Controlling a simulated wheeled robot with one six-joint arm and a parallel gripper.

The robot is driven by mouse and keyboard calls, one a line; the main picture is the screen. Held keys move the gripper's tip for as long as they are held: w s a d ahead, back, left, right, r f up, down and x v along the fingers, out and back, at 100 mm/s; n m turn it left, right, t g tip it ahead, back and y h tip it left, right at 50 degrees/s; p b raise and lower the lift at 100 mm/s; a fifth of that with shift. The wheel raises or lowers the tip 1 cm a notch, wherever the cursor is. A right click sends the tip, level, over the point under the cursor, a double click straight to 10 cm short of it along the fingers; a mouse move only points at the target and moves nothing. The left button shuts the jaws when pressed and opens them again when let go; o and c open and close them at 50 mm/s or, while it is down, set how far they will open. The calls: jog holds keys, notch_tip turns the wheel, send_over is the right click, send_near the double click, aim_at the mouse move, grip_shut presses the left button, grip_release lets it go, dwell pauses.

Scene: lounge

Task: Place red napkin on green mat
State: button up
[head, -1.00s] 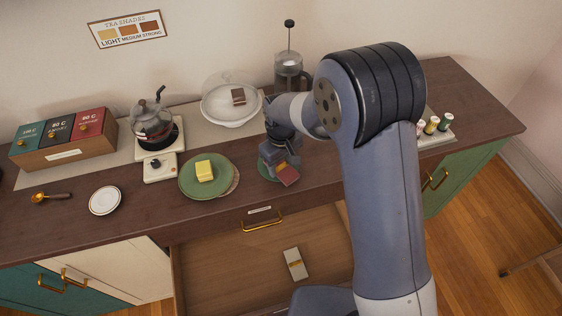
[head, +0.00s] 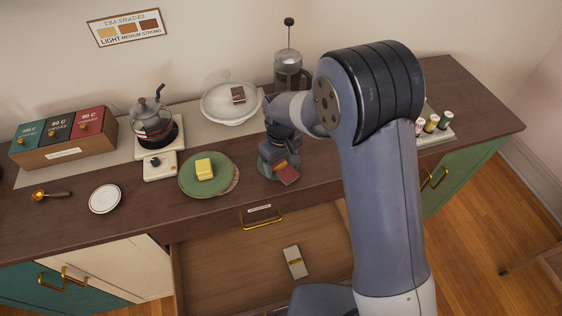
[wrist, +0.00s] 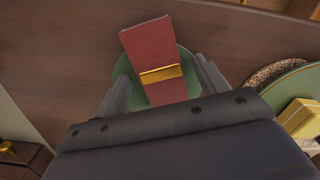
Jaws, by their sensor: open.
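The red napkin (wrist: 151,42), folded flat with a gold band around it, lies on the small round green mat (wrist: 122,68), its far end reaching past the mat's edge in the wrist view. In the head view the napkin (head: 289,176) shows at the front of my gripper (head: 277,162), which hides most of the mat (head: 264,170). In the wrist view my gripper (wrist: 161,72) is open, with one finger on each side of the napkin's near part and gaps between them. The napkin's near end is hidden by my gripper body.
A green plate (head: 190,188) with a yellow block (head: 204,168) stands just left of the mat. A cake stand (head: 225,112) and a French press (head: 289,70) are behind. An open drawer (head: 220,270) with a pale banded napkin (head: 294,261) lies below the counter.

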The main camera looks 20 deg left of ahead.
aim_at(281, 166)
notch_tip(281, 166, up, 12)
jog(key=b, duration=0.1)
dwell(0.5)
